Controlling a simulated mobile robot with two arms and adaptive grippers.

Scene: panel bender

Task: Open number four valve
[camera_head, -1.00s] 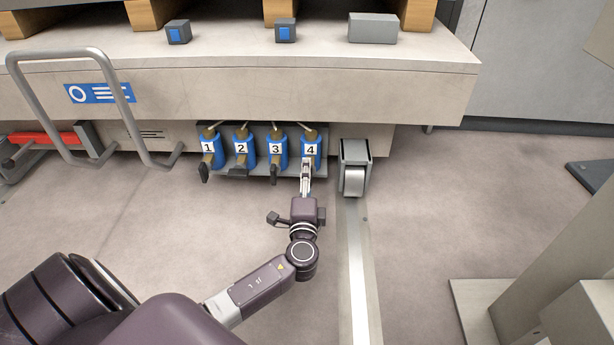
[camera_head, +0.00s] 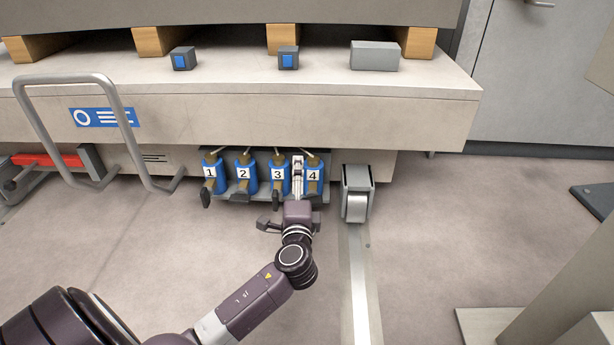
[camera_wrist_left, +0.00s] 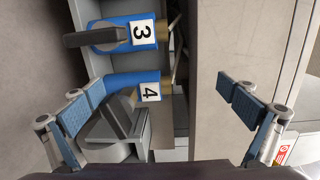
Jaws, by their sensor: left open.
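The number four valve (camera_head: 313,178) is a blue body with a white "4" label, at the right end of a row under the machine's ledge. It also shows in the left wrist view (camera_wrist_left: 144,90), turned sideways. My left gripper (camera_head: 298,164) is open in front of the row, between labels 3 and 4, and overlaps the left edge of valve four. In the left wrist view the two blue-padded fingers of my left gripper (camera_wrist_left: 160,108) are wide apart and empty, one overlapping valve four's lower body. My right gripper is out of view.
Valves three (camera_head: 279,174), two (camera_head: 244,173) and one (camera_head: 210,172) stand to the left with dark handles. A metal roller bracket (camera_head: 356,190) stands close on the right. The ledge (camera_head: 250,115) overhangs the row. A bent grey rail (camera_head: 65,80) is at left.

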